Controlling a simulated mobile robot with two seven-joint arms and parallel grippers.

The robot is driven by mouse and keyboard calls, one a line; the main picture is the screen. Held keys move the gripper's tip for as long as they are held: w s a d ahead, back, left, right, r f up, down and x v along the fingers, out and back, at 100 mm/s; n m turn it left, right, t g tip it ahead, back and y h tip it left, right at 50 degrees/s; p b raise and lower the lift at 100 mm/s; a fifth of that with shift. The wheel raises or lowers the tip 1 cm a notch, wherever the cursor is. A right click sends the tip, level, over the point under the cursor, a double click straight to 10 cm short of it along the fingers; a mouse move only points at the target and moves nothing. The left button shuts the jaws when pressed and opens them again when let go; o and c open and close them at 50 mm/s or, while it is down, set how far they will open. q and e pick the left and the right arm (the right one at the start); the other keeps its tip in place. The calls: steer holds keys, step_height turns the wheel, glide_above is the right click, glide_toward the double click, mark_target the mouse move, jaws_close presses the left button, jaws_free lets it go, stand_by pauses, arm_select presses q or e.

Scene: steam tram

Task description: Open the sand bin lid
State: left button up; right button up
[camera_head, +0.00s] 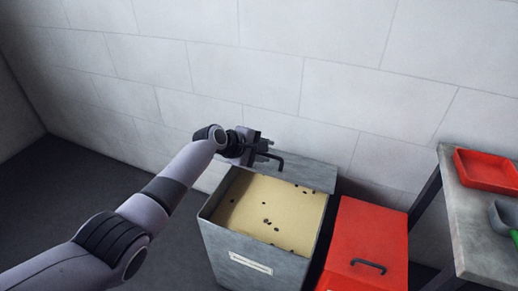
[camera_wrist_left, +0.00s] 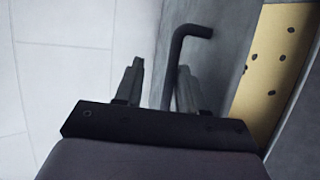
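The grey sand bin (camera_head: 235,248) stands against the wall with its top open, showing tan sand (camera_head: 268,212) with dark specks. Its grey lid (camera_head: 305,171) is tilted up at the back edge. The dark bent lid handle (camera_head: 274,158) sticks out by my left gripper (camera_head: 262,150). In the left wrist view, the handle (camera_wrist_left: 178,50) runs down between my two fingers (camera_wrist_left: 160,85), which are apart, with a visible gap on the left side. Whether the right finger touches the handle I cannot tell. My right gripper is not in view.
A red box (camera_head: 368,235) with a dark handle stands right of the bin. A grey table (camera_head: 470,225) at the right holds a red tray (camera_head: 488,170) and a grey scoop with a green handle. The block wall is close behind; floor at the left is clear.

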arm_select(q)
steer(key=shift+s+a+r+p, duration=0.2)
steer(key=shift+a+r+p, duration=0.15)
steer(key=shift+r, duration=0.1)
steer(key=p+v, duration=0.1)
steer(key=v, duration=0.2)
steer(key=shift+s+a+r, duration=0.15)
steer(key=shift+s, duration=0.05)
steer(key=shift+p+v, duration=0.35)
steer(key=shift+v, duration=0.85)
